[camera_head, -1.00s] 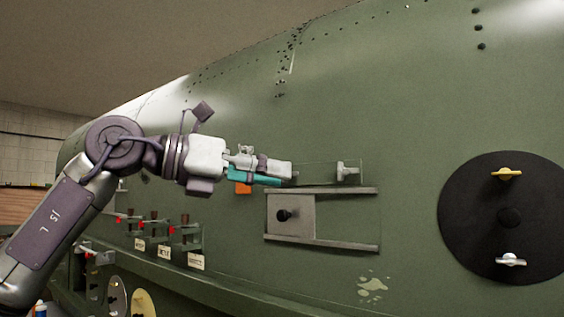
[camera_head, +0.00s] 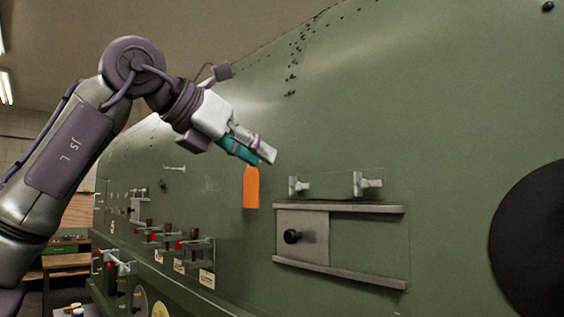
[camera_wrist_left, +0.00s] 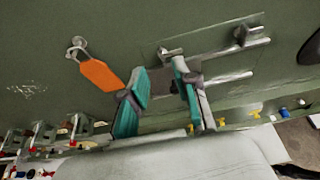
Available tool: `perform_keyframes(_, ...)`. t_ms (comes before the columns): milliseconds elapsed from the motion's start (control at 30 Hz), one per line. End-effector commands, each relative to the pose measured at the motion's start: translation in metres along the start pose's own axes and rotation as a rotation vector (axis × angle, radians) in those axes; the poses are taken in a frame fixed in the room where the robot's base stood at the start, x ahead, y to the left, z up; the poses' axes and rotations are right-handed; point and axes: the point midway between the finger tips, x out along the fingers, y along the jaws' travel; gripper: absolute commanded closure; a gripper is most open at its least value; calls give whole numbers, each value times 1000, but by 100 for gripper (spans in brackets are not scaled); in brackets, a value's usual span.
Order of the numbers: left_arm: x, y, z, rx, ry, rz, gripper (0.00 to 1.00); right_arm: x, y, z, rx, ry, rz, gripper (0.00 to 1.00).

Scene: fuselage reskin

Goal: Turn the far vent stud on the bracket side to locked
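Two grey wing-shaped studs stand on a thin outlined panel on the green fuselage: a left one (camera_head: 298,186) and a right one (camera_head: 365,183). They also show in the left wrist view, as one stud (camera_wrist_left: 170,52) and another (camera_wrist_left: 241,36). The frames do not label either as the vent stud or show a locked mark. My left gripper (camera_head: 256,156), with teal finger pads, is up and left of the studs, clear of both. In the left wrist view its fingers (camera_wrist_left: 160,97) are spread with nothing between them. My right gripper is not in view.
An orange tag (camera_head: 251,187) hangs just below my left gripper. A railed grey slide plate (camera_head: 303,237) with a black knob lies under the studs. Brackets with red-tipped levers (camera_head: 182,245) stick out at lower left. A black disc (camera_head: 535,240) is at right.

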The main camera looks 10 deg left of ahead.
Motion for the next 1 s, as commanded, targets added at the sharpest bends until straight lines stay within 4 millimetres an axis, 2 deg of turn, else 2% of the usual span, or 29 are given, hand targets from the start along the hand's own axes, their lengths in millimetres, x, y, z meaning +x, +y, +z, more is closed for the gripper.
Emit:
perform_keyframes(33, 12, 0, 2, 1, 6, -1, 70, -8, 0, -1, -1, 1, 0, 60)
perform_keyframes(200, 41, -1, 2, 0, 3, -2, 70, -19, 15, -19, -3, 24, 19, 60)
perform_keyframes(367, 58, -1, 1, 0, 1, -2, 70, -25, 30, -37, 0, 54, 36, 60)
perform_keyframes(533, 64, -1, 0, 0, 0, -1, 70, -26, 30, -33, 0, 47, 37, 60)
perform_keyframes(733, 64, -1, 0, 1, 0, -1, 70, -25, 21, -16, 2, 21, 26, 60)
perform_keyframes(900, 64, -1, 0, 1, 0, -1, 96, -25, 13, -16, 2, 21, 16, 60)
perform_keyframes(933, 64, -1, 0, 1, 0, -1, 100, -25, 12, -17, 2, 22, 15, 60)
perform_keyframes(1000, 64, -1, 0, 1, 0, -1, 100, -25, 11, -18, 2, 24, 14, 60)
